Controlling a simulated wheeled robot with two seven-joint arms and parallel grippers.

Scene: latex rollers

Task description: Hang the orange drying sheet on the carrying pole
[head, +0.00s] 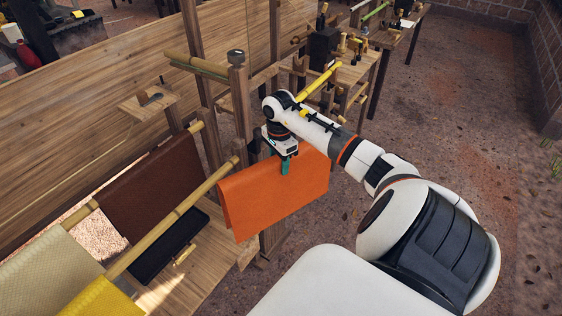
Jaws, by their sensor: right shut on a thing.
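The orange drying sheet (275,200) hangs folded in two, its two layers showing at the left edge. My right gripper (288,172) is shut on its upper fold, near the middle. The sheet is just right of the end of the front bamboo pole (172,219); I cannot tell whether they touch. A yellow sheet (102,299) hangs on this pole's near part. Behind it, a second bamboo pole (82,214) bears a brown sheet (152,187) and a cream sheet (52,272). I cannot tell which pole is the carrying pole. My left gripper is not in view.
Wooden posts (240,105) and a short bamboo length (195,66) stand behind the sheet. A black tray (168,247) lies below the front pole. A workbench with tools (352,68) is at the back. The dirt floor at right is open.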

